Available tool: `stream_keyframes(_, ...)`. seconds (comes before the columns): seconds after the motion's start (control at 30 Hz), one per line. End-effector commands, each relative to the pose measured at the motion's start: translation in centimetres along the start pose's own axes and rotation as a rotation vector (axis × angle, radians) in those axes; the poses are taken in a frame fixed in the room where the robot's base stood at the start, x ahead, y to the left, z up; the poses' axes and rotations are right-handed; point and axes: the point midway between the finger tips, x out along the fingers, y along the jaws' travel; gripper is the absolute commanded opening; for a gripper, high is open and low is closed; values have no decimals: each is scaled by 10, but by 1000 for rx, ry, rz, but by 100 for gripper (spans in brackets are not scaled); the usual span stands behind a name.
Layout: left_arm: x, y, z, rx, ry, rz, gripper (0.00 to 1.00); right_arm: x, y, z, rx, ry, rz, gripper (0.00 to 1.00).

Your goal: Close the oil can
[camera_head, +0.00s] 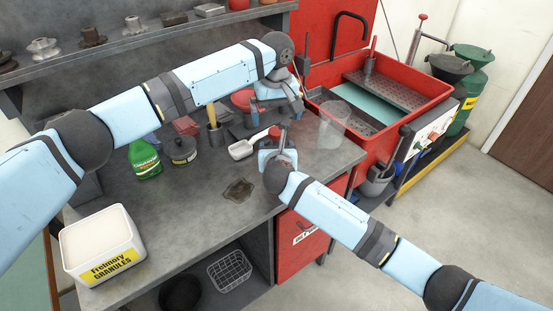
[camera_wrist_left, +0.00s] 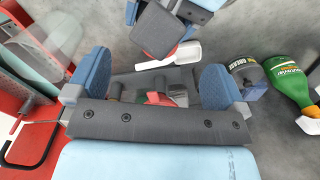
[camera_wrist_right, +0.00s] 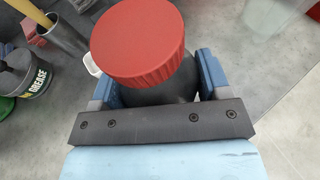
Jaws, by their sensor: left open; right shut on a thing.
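The oil can is a dark round can (camera_wrist_right: 165,92) with a wide ribbed red cap (camera_wrist_right: 138,42), both in the right wrist view. The cap covers its top. I cannot tell how tightly it sits. My right gripper (camera_head: 277,158) is shut on the can's body, one blue finger at each side. In the head view the wrist and gripper mostly hide the can. My left gripper (camera_head: 287,100) is open, higher and farther back over the bench. In the left wrist view its fingers (camera_wrist_left: 158,82) stand wide apart, with a partly hidden red patch seen between them.
A white scoop (camera_head: 242,150) lies just left of the right gripper. A pot with a wooden handle (camera_head: 212,135), a grease tin (camera_head: 182,150) and a green bottle (camera_head: 145,158) stand farther left. A clear beaker (camera_head: 332,127) stands right. A dark stain (camera_head: 238,190) marks open bench in front.

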Motion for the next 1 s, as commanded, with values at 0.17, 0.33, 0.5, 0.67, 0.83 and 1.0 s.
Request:
stream_keyframes(0.17,0,0,0,0,0,0,98,0,0,0,0,1,0,4)
stream_keyframes(0.33,-7,0,0,0,1,1,98,0,0,0,0,1,0,4)
stream_keyframes(0.5,-36,0,0,0,1,2,98,0,0,0,0,1,0,4)
stream_keyframes(0.67,-71,0,0,0,2,2,98,0,0,-1,0,1,0,4)
stream_keyframes(0.83,-101,0,0,0,1,1,98,0,0,-1,0,1,0,4)
stream_keyframes(1.0,-117,0,0,0,0,0,98,0,0,-1,0,1,0,4)
